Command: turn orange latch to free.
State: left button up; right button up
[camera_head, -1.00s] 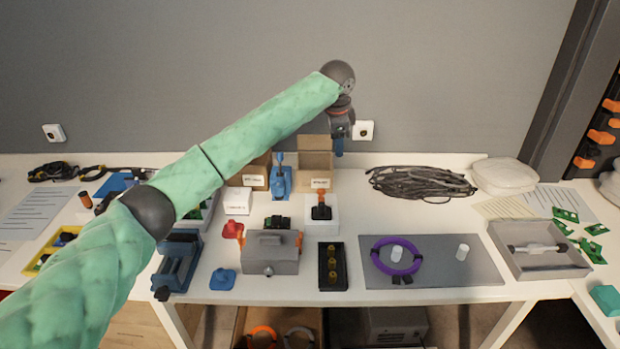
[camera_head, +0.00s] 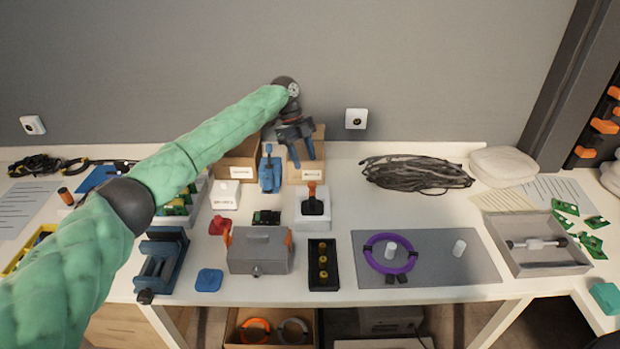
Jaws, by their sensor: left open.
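A grey box (camera_head: 259,256) stands near the front middle of the table, with a small knob low on its front. One orange latch (camera_head: 288,240) stands upright at its right end. Another orange piece (camera_head: 227,237) shows at its left end. Behind it to the right, a dark lever with an orange top (camera_head: 312,198) stands on a white block (camera_head: 314,222). My left gripper (camera_head: 303,158) is open and empty, fingers pointing down, in front of the open cartons and well behind the grey box. My right gripper is out of view.
A blue vise (camera_head: 162,262) stands left of the box, and a dark block with yellow knobs (camera_head: 323,279) right of it. A red piece (camera_head: 220,225) lies close behind its left end. A purple ring (camera_head: 368,256) lies on a grey mat (camera_head: 440,276). Coiled cable (camera_head: 415,174) lies behind.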

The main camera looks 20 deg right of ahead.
aim_at(312, 183)
pick_arm(q)
jog(key=p+x, duration=0.1)
jog(key=x, duration=0.5)
jog(key=shift+s+f, duration=0.15)
jog(key=shift+s+d+f+p, duration=0.2)
jog(key=shift+f+p, duration=0.1)
jog(key=shift+f, duration=0.25)
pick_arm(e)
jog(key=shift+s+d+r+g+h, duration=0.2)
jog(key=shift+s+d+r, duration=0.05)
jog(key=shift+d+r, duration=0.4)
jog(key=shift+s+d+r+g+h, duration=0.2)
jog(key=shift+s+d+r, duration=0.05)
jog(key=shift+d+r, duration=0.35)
pick_arm(q)
jog(key=c, duration=1)
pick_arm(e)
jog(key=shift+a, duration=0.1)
